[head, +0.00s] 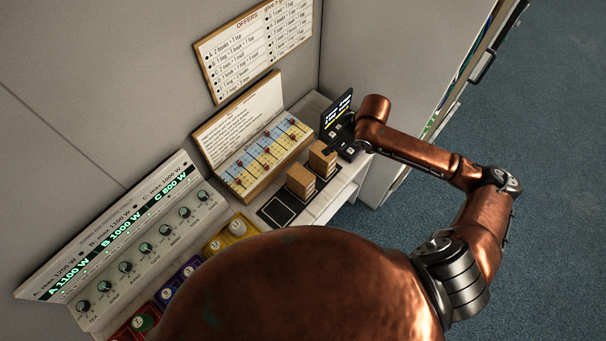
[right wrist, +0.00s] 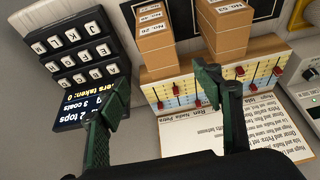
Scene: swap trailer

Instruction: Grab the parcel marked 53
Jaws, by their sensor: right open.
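The parcels are brown boxes in two stacks. In the right wrist view, the stack at the upper right carries a label that seems to read No 53 on its parcel (right wrist: 228,20); its top is cut by the frame edge. In the head view that stack (head: 300,182) is the one farther from the keypad. The other stack (head: 321,160) has a label reading No 26 in the right wrist view (right wrist: 156,45). My right gripper (right wrist: 165,88) is open and empty, with its green fingers apart in front of the stacks. My left gripper is not in view.
A black keypad with a lit display (right wrist: 75,60) stands beside the No 26 stack. A slider board (head: 266,150) lies behind the stacks, with an offers sign (head: 255,45) above. A knob panel (head: 130,250) and coloured trays (head: 190,268) are at the left.

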